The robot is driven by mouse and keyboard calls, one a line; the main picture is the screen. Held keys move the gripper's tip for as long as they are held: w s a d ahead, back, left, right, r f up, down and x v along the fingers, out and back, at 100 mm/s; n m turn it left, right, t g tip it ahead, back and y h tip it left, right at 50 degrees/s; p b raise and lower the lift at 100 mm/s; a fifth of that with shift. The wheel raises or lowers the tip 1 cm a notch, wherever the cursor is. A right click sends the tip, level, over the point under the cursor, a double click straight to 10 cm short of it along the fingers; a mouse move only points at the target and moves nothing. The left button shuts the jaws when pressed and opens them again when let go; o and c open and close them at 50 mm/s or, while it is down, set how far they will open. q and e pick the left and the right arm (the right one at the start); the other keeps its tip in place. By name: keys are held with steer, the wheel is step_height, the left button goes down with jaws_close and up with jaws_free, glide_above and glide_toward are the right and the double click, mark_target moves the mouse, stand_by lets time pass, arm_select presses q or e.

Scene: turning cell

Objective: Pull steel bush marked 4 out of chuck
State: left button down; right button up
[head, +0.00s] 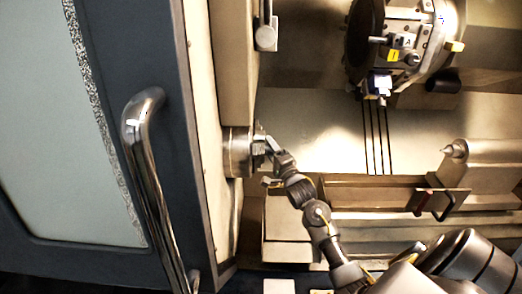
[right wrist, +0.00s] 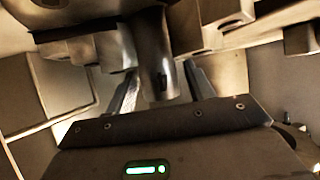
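The chuck (head: 237,152) is a round metal body at the left wall of the machine, and its jaws show large in the right wrist view (right wrist: 88,52). The steel bush (right wrist: 152,55) is a shiny grey cylinder sticking out of the chuck towards my right gripper. A small dark mark shows near its end, but I cannot read a 4. My right gripper (head: 264,148) is at the chuck face. In the right wrist view its fingers (right wrist: 163,88) stand on either side of the bush, with a gap visible on the right side. My left gripper is out of view.
A tool turret (head: 430,58) is at the upper right, and a tailstock with a pointed centre (head: 455,150) is at the right. The door's long chrome handle (head: 150,190) stands left of the chuck. The bed between chuck and tailstock is largely open.

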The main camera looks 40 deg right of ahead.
jaws_close()
steer(key=shift+r, duration=0.1)
steer(key=shift+r+p, duration=0.3)
steer(key=shift+p, duration=0.2)
steer(key=shift+d, duration=0.1)
stand_by(0.3)
steer(key=s+d+p, duration=0.2)
steer(key=s+d, duration=0.3)
steer(key=d, duration=0.2)
steer(key=shift+s, duration=0.2)
stand_by(1.0)
stand_by(0.4)
steer(key=s+a+f+n+y+b, duration=0.15)
steer(key=s+a+f, duration=0.25)
steer(key=a, duration=0.6)
steer(key=s+a+f+y+b, duration=0.1)
steer(key=s+a+f+b, duration=0.2)
steer(key=a, duration=0.6)
steer(key=s+a+r, duration=0.2)
steer(key=s+a, duration=0.9)
steer(key=shift+a+r+b, duration=0.25)
steer(key=shift+r+b, duration=0.1)
